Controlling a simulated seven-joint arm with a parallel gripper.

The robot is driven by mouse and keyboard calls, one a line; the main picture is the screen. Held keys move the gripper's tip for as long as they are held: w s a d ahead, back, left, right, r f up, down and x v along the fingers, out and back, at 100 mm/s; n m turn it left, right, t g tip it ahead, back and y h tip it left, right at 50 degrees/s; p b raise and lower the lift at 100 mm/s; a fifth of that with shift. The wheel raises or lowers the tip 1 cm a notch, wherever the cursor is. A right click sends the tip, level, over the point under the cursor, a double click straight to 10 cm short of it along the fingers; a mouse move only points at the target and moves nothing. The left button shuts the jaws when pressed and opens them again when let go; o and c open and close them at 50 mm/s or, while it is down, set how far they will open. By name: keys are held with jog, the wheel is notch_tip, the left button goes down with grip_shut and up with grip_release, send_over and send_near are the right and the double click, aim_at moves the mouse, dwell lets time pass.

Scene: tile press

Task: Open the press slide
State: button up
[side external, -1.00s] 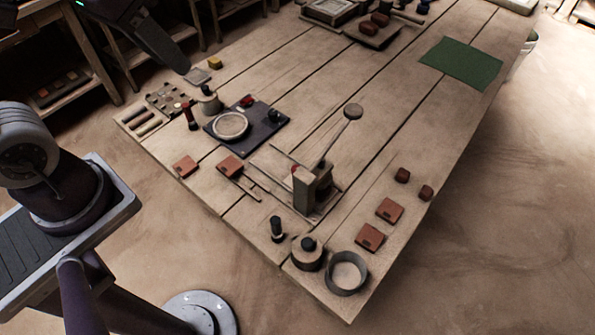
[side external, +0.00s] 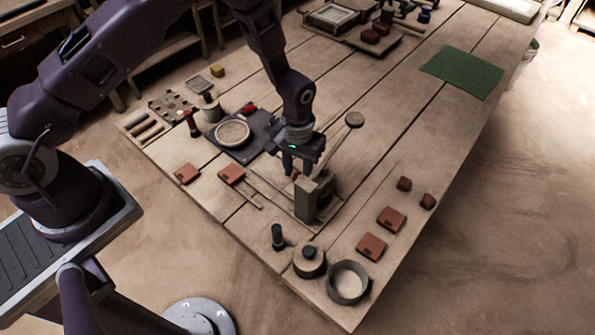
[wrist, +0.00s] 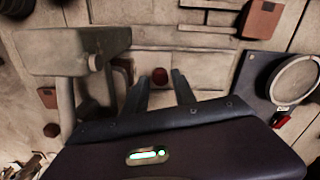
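The tile press (side external: 314,198) is a beige upright block on a base near the table's front corner, with a lever ending in a round knob (side external: 354,119). Two thin rails (side external: 268,188) run from it toward the left. My gripper (side external: 297,170) points down just left of the block, low over the base. In the wrist view its two dark fingers (wrist: 160,80) stand apart. A small dark red knob (wrist: 159,76) shows between the fingertips; contact cannot be told. The press block (wrist: 80,52) stands close beside the fingers. The slide itself is mostly hidden by my gripper.
A dark plate with a round dish (side external: 233,133) lies left of the gripper. Brown tiles (side external: 231,175) lie near the rails, and others (side external: 371,246) lie right of the press. A grey ring (side external: 347,282) and a dark-knobbed cylinder (side external: 309,261) stand at the front corner. A green mat (side external: 461,67) lies far back.

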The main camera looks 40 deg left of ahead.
jog(key=shift+f, duration=0.6)
grip_shut()
jog(key=shift+r, duration=0.1)
dwell(0.9)
